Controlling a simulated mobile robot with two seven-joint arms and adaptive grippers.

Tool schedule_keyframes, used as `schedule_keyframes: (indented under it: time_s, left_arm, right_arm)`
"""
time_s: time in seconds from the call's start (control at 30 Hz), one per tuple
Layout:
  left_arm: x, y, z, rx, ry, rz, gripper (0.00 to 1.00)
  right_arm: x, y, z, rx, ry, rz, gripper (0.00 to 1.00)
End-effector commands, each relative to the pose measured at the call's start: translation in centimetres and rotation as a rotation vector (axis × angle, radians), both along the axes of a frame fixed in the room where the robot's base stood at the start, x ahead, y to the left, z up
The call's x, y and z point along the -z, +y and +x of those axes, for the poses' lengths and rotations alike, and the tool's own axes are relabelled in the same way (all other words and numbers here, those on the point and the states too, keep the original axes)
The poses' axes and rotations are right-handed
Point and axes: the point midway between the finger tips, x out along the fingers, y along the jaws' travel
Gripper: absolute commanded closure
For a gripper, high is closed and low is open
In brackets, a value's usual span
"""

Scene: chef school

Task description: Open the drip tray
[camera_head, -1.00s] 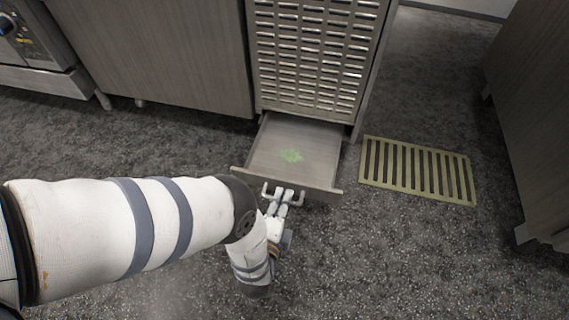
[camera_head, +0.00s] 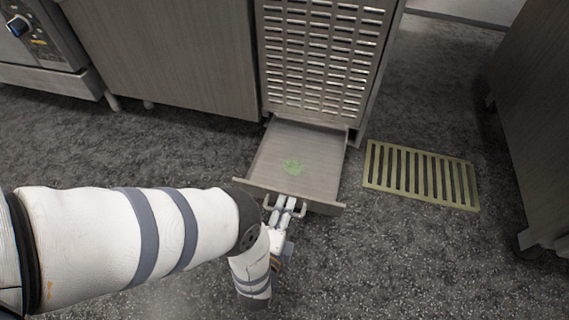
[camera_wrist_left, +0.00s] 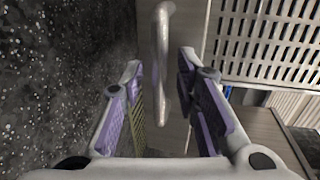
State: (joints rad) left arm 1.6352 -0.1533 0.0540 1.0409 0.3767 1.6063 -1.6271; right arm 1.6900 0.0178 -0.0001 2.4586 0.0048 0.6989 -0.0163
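The drip tray (camera_head: 262,165) is a flat grey metal drawer at the foot of the louvred cabinet. In the left wrist view the handle (camera_wrist_left: 161,62) stands between the two spread purple-padded fingers (camera_wrist_left: 160,72), with gaps visible on both sides. The fingers partly hide the handle in the head view. My right gripper is not in view.
The louvred cabinet (camera_head: 318,60) stands behind the tray. A yellowish floor grate (camera_head: 421,175) lies to its right. A dark cabinet (camera_head: 535,120) stands at the far right, an oven (camera_head: 45,55) at the far left. The floor in front is clear.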

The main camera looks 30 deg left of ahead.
Motion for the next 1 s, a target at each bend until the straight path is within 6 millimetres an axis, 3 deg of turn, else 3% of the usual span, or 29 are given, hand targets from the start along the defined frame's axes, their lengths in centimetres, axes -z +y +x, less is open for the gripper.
schedule_keyframes:
  time_s: [0.17, 0.5, 1.0]
  left_arm:
    - [-0.2, -0.2, -0.7, 0.001, 0.000, 0.000, 0.70]
    - [-1.4, -1.9, -6.6, 0.001, 0.002, -0.001, 0.70]
    - [-1.9, -2.0, -7.0, 0.000, -0.002, 0.000, 0.70]
  right_arm:
    - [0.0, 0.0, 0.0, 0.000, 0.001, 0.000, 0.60]
    - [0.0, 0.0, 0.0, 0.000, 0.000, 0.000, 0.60]
    - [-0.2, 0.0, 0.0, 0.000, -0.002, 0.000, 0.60]
